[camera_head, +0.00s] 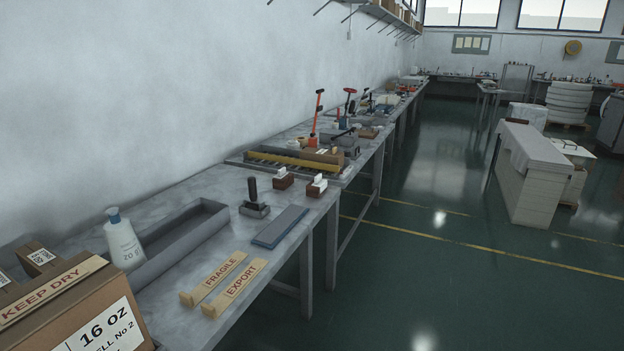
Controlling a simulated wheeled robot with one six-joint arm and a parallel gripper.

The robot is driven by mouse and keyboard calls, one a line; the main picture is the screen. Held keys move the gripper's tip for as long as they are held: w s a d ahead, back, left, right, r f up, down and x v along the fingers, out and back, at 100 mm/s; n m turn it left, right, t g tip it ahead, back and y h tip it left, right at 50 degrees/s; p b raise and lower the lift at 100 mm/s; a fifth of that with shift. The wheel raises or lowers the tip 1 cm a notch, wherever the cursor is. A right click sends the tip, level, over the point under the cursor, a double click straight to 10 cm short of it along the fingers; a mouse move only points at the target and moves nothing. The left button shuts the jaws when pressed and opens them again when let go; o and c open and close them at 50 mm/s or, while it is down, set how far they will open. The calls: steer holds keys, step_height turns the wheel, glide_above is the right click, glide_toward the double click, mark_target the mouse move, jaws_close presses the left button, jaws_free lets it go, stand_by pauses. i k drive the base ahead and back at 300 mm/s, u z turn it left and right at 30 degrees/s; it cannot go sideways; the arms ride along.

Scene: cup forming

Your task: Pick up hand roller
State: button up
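I cannot tell for sure which thing is the hand roller. A tool with an upright black handle and a low grey base (254,207) stands on the near workbench (190,185), behind a flat blue-grey slab. Further along, a tool with a tall orange-red handle (315,118) stands upright. My gripper is not in view.
A long grey tray (178,241), white bottle (124,240) and cardboard box (75,305) crowd the near left. FRAGILE (214,279) and EXPORT (236,288) pieces lie by the front edge, near the blue-grey slab (280,227). Green floor (420,270) right of the bench is open.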

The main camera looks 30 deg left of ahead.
mark_target(252, 181)
steer(key=z, duration=0.05)
steer(key=i, duration=1.75)
steer(key=u, duration=0.85)
steer(key=i, duration=0.95)
steer(key=u, duration=1.45)
steer(key=i, duration=0.7)
steer(key=u, duration=0.5)
